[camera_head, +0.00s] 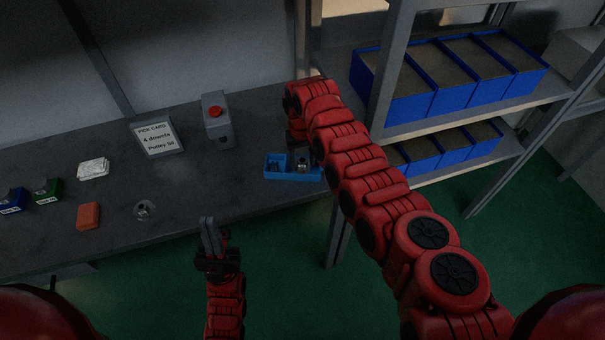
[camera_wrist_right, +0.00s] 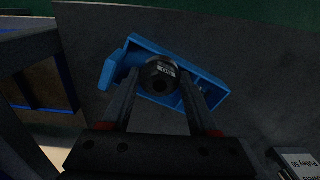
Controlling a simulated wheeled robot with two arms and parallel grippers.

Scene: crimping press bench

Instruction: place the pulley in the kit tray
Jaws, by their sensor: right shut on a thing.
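The blue kit tray (camera_head: 281,178) lies at the right end of the bench and also shows in the right wrist view (camera_wrist_right: 206,82). My right gripper (camera_wrist_right: 158,92) is shut on a dark round pulley (camera_wrist_right: 160,72) with a small pale label. In the right wrist view the pulley covers the middle of the tray. Whether it touches the tray floor cannot be told. In the head view my right arm partly hides the tray and the gripper. My left gripper (camera_head: 210,236) points up in front of the bench edge, empty, its fingers close together.
A pick card (camera_head: 157,138) and a grey box with a red button (camera_head: 217,121) stand behind. Left lie a silver packet (camera_head: 93,168), an orange block (camera_head: 88,216), a small metal part (camera_head: 143,210), and green (camera_head: 47,191) and blue (camera_head: 11,201) boxes. Shelves with blue bins (camera_head: 405,100) stand right.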

